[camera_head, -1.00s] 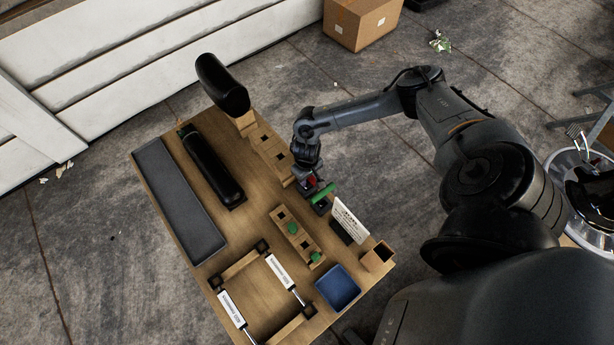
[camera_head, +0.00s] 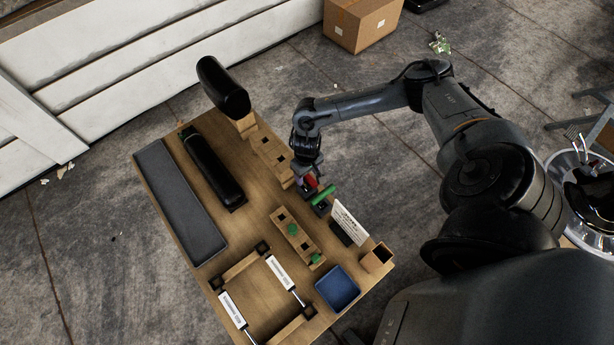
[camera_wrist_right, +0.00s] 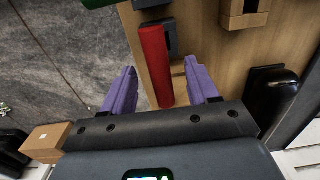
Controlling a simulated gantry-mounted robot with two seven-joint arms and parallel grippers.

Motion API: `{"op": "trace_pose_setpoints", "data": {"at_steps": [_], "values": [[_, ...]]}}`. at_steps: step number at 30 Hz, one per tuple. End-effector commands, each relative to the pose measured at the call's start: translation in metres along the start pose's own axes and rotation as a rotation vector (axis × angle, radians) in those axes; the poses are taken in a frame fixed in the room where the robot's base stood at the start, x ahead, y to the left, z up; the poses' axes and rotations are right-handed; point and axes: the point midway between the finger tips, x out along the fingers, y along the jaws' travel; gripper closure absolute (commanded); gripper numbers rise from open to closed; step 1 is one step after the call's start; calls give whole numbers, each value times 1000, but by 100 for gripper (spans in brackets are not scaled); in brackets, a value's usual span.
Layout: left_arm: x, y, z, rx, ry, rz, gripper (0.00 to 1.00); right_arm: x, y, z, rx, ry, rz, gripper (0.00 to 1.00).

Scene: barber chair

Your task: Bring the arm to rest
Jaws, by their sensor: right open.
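My right gripper (camera_head: 308,180) is over the wooden workbench (camera_head: 240,228), at its right edge in the head view. In the right wrist view its two purple fingers (camera_wrist_right: 160,88) are spread open. A red cylinder (camera_wrist_right: 155,65) shows between the fingers, with a gap on both sides. The same red cylinder (camera_head: 310,182) is partly hidden by the gripper in the head view. A green cylinder (camera_head: 323,195) lies just beside it, near a dark holder. My left gripper is not in view.
A white sign (camera_head: 349,222) stands close to the green cylinder. A wooden block with holes (camera_head: 273,158), a black cushion (camera_head: 223,87), a long black pad (camera_head: 212,167), a grey tray (camera_head: 180,203) and a blue tray (camera_head: 338,287) are on the bench.

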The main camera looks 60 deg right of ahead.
Motion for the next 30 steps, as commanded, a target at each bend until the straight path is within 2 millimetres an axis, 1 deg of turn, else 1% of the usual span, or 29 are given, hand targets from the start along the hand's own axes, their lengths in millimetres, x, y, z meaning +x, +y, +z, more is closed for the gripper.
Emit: {"op": "trace_pose_setpoints", "data": {"at_steps": [1, 3, 9, 12, 15, 17, 19, 20, 23, 24, 26, 27, 29, 30], "values": [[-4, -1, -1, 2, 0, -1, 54, -12, 0, -1, 0, 3, 0, 41], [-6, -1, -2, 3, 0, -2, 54, -24, 0, -1, -1, 3, -1, 41], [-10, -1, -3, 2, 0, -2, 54, -50, 0, 0, 0, 2, 0, 41], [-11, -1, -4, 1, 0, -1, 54, -57, 0, 0, 0, 1, 1, 41], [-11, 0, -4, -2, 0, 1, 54, -61, -2, 0, -7, 3, -3, 41], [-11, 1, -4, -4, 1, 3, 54, -60, -9, 2, -28, 8, -13, 41], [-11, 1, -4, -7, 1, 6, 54, -56, -23, 6, -74, 21, -35, 41], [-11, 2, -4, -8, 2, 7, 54, -54, -32, 8, -103, 31, -47, 41], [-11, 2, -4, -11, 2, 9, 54, -46, -75, 19, -232, 80, -112, 41], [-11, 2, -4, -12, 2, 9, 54, -44, -97, 25, -296, 109, -145, 41], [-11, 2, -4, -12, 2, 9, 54, -43, -134, 37, -397, 166, -201, 41], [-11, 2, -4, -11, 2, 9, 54, -44, -162, 47, -464, 211, -240, 41], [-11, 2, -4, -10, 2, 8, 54, -52, -203, 64, -555, 294, -298, 41], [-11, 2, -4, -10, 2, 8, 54, -61, -227, 73, -602, 352, -328, 41]]}}
